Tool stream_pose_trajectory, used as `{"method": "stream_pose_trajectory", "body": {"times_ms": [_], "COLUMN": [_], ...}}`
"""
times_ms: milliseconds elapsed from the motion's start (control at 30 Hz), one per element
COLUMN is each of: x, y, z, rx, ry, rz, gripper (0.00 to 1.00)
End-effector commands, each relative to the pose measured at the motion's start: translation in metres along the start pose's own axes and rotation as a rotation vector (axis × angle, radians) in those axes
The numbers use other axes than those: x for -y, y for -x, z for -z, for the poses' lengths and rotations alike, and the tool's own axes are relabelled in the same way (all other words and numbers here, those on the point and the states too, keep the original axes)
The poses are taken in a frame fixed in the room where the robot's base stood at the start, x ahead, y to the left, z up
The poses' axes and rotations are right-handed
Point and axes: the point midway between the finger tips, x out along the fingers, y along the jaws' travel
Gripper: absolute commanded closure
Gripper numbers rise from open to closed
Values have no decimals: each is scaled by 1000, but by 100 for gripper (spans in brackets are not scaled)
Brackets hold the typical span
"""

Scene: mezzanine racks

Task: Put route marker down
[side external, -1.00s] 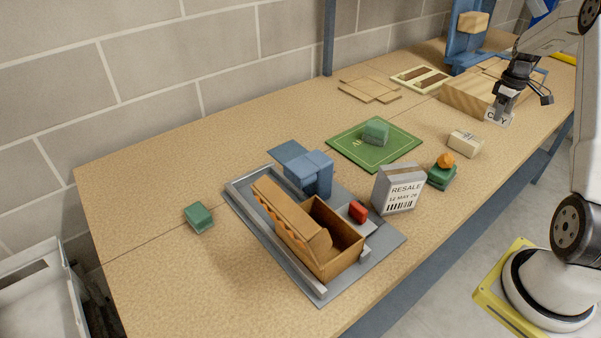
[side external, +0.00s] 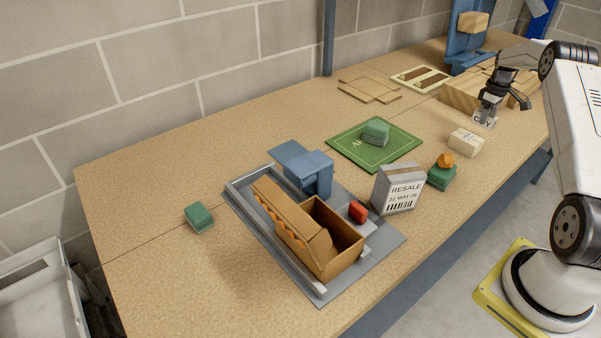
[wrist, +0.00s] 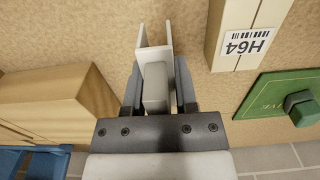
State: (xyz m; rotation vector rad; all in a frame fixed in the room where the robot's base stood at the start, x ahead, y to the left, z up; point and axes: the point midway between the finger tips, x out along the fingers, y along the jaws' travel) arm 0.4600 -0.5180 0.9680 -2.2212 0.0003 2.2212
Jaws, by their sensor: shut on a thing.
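In the wrist view my gripper (wrist: 157,85) has a finger on each side of a grey block, with the white marker (wrist: 141,62) showing as upright plates just beyond. I cannot tell whether the marker's lower edge touches the bench.
A cream box labelled H64 (wrist: 233,40) lies close by; it also shows in the side view (side external: 466,142). A wooden block (side external: 462,96) stands behind my gripper. A green mat (side external: 349,150) bears a green block. The RESALE carton (side external: 397,190) is farther left.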

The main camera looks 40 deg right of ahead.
Motion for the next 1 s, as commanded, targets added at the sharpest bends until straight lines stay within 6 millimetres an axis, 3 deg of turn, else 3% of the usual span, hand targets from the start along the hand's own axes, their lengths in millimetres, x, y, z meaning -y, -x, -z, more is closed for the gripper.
{"method": "stream_pose_trajectory", "body": {"times_ms": [667,800,1000], "x": [-9,-12,-11], "y": [-14,-20,-44], "z": [8,11,10], "rx": [-1,0,0], "ry": [0,0,0], "rz": [-1,-1,0], "gripper": [100,100,100]}}
